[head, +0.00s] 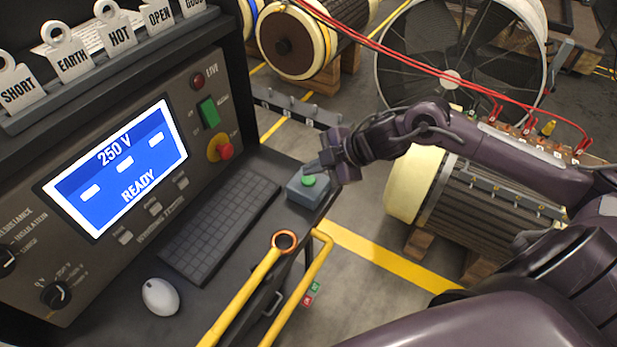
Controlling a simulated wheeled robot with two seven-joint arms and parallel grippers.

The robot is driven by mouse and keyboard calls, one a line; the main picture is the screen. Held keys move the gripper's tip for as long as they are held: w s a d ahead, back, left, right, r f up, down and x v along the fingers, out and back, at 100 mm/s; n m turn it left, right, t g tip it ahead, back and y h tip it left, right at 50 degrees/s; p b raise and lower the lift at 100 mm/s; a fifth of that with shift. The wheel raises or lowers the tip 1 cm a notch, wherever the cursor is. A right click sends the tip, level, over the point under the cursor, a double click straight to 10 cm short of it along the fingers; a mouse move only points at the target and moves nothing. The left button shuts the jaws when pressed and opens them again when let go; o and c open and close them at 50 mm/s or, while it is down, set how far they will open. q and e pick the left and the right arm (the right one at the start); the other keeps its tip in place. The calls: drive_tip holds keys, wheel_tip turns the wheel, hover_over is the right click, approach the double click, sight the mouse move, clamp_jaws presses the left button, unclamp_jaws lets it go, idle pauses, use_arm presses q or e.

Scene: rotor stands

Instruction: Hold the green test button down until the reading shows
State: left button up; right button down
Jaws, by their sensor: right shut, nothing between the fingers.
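The green test button (308,181) sits on top of a small blue-grey box (301,193) at the right edge of the tester's desk. My right gripper (311,168) is shut and empty, with its fingertips at or just above the button; I cannot tell whether they touch it. The tester's screen (116,165) is blue and shows "250 V", three white bars and "READY". My left gripper is not in view.
A keyboard (219,231) and a white mouse (160,297) lie on the desk. Label tags (73,62) stand on the ledge above. A rotor (480,200) with red leads lies under my right arm.

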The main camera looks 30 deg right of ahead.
sight(314, 180)
drive_tip(key=shift+f, duration=0.15)
drive_tip(key=shift+f, duration=0.3)
drive_tip(key=shift+f+b, duration=0.35)
drive_tip(key=shift+f, duration=0.05)
idle(1.6)
idle(3.0)
drive_tip(key=shift+r+p, duration=0.85)
drive_tip(key=shift+p, duration=0.05)
wheel_tip(314, 180, up, 5)
drive_tip(key=p, duration=0.5)
drive_tip(key=shift+r, duration=0.1)
